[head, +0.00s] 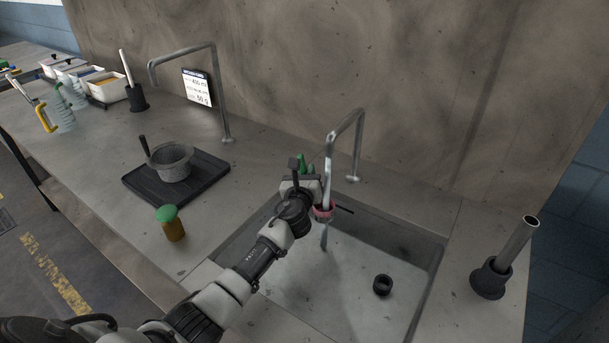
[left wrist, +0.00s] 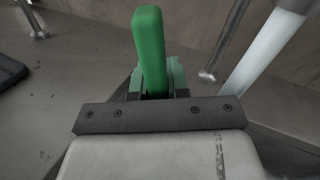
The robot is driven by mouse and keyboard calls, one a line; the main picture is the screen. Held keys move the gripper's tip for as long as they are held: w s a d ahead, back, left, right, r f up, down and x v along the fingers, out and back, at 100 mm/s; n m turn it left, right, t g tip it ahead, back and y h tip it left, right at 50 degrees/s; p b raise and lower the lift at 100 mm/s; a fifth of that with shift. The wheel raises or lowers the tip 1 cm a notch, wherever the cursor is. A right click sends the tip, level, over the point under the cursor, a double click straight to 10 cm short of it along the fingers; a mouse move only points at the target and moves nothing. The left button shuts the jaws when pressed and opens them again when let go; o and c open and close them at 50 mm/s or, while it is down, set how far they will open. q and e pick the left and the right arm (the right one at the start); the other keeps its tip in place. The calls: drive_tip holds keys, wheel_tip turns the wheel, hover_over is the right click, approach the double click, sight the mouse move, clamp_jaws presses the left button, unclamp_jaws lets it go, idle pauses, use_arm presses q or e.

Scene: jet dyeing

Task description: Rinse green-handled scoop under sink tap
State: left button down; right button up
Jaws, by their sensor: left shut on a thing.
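My left gripper (head: 303,178) is over the sink's (head: 340,290) back left part, shut on the green handle of the scoop (head: 303,163). In the left wrist view the green handle (left wrist: 149,50) stands up between the fingers. A pinkish round piece (head: 325,211) with a thin dark rod shows just below the gripper; I cannot tell whether it is the scoop's bowl. The sink tap (head: 358,140) arches over the basin. A pale stream (head: 325,238) runs down from its spout past the pinkish piece. A pale stream also shows in the left wrist view (left wrist: 262,62). My right gripper is not in view.
A dark ring (head: 383,285) lies in the sink. A holder with a metal tube (head: 492,277) stands right of it. Left of the sink are a green-capped jar (head: 172,223), a grey pot (head: 171,163) on a black tray (head: 205,187) and a second tap (head: 218,90).

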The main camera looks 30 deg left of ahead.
use_arm(q)
drive_tip(key=shift+d, duration=0.15)
idle(0.3)
drive_tip(key=shift+s+d, duration=0.25)
drive_tip(key=shift+d, duration=0.15)
drive_tip(key=shift+s+a+r+p, duration=0.1)
drive_tip(key=shift+s+a+p, duration=0.15)
drive_tip(key=shift+s+p, duration=0.3)
drive_tip(key=shift+s+a+p, duration=0.25)
drive_tip(key=shift+s+p, duration=0.05)
drive_tip(key=shift+s, duration=0.3)
drive_tip(key=shift+s+a+p, duration=0.3)
drive_tip(key=shift+s+a, duration=0.05)
drive_tip(key=shift+s, duration=0.5)
drive_tip(key=shift+s+a+p, duration=0.25)
drive_tip(key=shift+s+a, duration=0.1)
drive_tip(key=shift+s, duration=0.5)
drive_tip(key=shift+s+a+p, duration=0.3)
drive_tip(key=shift+s+a, duration=0.05)
drive_tip(key=shift+s, duration=0.5)
